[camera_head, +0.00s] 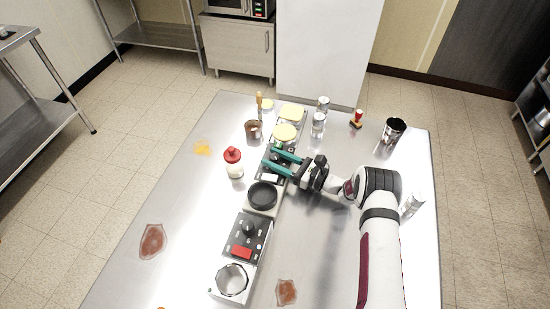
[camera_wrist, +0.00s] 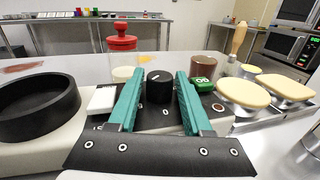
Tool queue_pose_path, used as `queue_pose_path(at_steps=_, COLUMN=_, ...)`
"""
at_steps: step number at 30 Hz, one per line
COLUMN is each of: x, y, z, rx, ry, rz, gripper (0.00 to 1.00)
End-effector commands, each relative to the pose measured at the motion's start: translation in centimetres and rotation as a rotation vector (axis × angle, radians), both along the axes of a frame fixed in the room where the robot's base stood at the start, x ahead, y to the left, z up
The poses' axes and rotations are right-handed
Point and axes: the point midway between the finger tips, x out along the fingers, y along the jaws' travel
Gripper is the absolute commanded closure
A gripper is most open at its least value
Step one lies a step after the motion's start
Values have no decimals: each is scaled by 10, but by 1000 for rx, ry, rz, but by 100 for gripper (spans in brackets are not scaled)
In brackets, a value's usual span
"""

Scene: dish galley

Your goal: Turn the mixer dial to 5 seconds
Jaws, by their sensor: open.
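A black round dial (camera_wrist: 159,88) with a white mark on top stands on a dark control panel (camera_head: 264,176). My gripper (camera_head: 271,159) reaches over this panel from the right. Its two teal fingers are open, one on each side of the dial in the wrist view (camera_wrist: 156,78). I cannot tell whether they touch it. A white block (camera_wrist: 102,100) and a green block with pale marks (camera_wrist: 204,86) flank the dial. A second panel (camera_head: 238,238) nearer the front has a dark knob (camera_head: 248,228) and a red switch (camera_head: 241,252). The dial's scale is not readable.
A red-lidded jar (camera_head: 233,163), a brown cup (camera_head: 253,131) and yellow-topped containers (camera_head: 285,133) stand near my gripper. The table (camera_head: 330,240) is clear at front right.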

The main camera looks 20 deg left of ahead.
Motion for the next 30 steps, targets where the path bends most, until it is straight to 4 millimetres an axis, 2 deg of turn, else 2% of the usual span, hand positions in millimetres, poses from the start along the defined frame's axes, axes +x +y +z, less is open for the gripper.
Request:
queue_pose_path(at_steps=6, x=0, y=0, z=0, rx=0, ry=0, rz=0, gripper=52)
queue_pose_path(at_steps=14, x=0, y=0, z=0, rx=0, ry=0, rz=0, gripper=99)
queue_pose_path(at_steps=20, x=0, y=0, z=0, rx=1, ry=0, rz=-16, gripper=100)
queue_pose_path(at_steps=27, x=-1, y=1, z=1, rx=2, ry=1, rz=-197, gripper=100)
queue_pose_path(at_steps=30, x=-1, y=1, z=0, rx=1, ry=0, rz=-220, gripper=100)
